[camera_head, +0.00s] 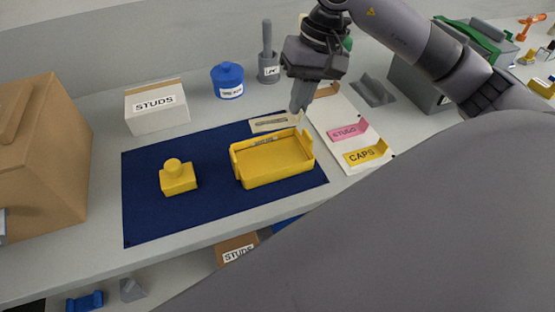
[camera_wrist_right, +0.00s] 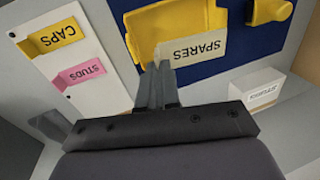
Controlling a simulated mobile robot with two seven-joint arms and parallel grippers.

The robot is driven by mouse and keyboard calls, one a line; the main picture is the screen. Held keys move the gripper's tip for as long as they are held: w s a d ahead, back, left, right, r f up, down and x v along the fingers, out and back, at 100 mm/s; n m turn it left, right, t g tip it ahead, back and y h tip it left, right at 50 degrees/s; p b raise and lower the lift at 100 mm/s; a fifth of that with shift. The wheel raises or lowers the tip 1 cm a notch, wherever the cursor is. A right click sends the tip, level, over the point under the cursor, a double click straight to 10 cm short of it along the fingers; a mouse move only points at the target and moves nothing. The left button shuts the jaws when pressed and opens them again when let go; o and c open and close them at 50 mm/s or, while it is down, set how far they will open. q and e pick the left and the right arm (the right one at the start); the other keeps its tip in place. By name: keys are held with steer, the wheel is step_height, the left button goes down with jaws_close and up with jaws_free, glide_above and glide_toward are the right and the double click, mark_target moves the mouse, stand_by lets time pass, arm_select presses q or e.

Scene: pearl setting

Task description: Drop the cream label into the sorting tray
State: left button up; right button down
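The cream label (camera_head: 270,123) is held by one end in my right gripper (camera_head: 297,108), behind the back edge of the yellow sorting tray (camera_head: 273,178). In the right wrist view the label (camera_wrist_right: 200,48) reads SPARES and overlaps the near edge of the tray (camera_wrist_right: 143,22). The fingertips (camera_wrist_right: 158,68) are close together at the label's end. The tray is empty inside and lies on a dark blue mat (camera_head: 145,215).
A yellow knobbed block (camera_head: 178,178) lies left of the tray. A white board (camera_head: 322,112) with pink STUDS (camera_head: 346,132) and yellow CAPS (camera_head: 365,155) labels lies right. A STUDS box (camera_head: 157,112), blue jar (camera_head: 228,80) and grey pot (camera_head: 268,70) stand behind.

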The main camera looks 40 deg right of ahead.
steer(key=c, duration=1.3)
jaws_free()
steer(key=shift+r, duration=0.15)
steer(key=v, duration=0.7)
